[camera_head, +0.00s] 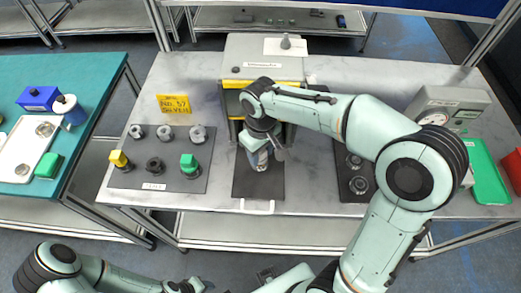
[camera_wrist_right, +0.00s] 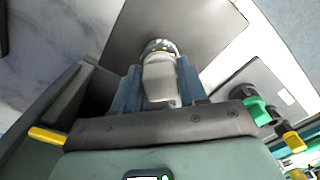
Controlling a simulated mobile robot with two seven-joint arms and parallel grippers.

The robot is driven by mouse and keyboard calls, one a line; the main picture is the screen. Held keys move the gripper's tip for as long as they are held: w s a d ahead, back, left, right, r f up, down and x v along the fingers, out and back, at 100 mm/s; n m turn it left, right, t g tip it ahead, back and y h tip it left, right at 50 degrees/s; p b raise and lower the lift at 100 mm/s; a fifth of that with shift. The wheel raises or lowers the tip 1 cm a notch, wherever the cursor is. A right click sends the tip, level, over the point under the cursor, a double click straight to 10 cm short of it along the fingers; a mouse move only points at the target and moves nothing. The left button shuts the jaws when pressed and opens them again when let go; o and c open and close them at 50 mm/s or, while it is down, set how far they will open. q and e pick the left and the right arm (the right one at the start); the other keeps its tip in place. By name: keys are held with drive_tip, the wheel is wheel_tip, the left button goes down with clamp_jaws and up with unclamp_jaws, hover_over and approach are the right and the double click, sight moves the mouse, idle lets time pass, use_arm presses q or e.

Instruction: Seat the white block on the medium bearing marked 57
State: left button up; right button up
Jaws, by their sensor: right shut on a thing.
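My right gripper (camera_head: 262,163) reaches over the dark mat (camera_head: 245,187) in front of the press-like machine, pointing down. In the right wrist view its two blue-grey fingers (camera_wrist_right: 158,88) are shut on the white block (camera_wrist_right: 160,78). A silver ring-shaped part (camera_wrist_right: 158,46), seemingly a bearing, shows at the far end of the block, in line with it. I cannot tell whether the block is seated in it or only touches it, and no marking is readable on it. My left arm's end (camera_head: 185,287) is at the bottom edge, its fingers unclear.
A yellow sign (camera_head: 174,104) reads No. 57. The left dark board (camera_head: 135,172) holds several bearings and yellow and green blocks. Another board (camera_head: 352,188) with dark rings lies right of the mat. The machine (camera_head: 262,60) stands close behind my right gripper. A scale (camera_head: 447,105) and green tray (camera_head: 486,175) are at right.

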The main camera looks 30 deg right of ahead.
use_arm(q)
drive_tip(key=shift+s+f, duration=0.25)
drive_tip(key=shift+f, duration=0.15)
use_arm(e)
drive_tip(key=shift+f, duration=0.55)
drive_tip(key=o, duration=1.6)
drive_tip(key=shift+c, duration=0.2)
drive_tip(key=shift+w+r+p, duration=0.1)
drive_tip(key=shift+r+p, duration=1.2)
drive_tip(key=shift+r, duration=1.35)
drive_tip(key=shift+r+p, duration=0.65)
drive_tip(key=shift+r, duration=0.65)
use_arm(q)
drive_tip(key=w+r, duration=0.4)
drive_tip(key=r, duration=0.1)
drive_tip(key=shift+w+r+t, duration=0.3)
drive_tip(key=shift+w+r, duration=0.1)
use_arm(e)
drive_tip(key=shift+f, duration=0.1)
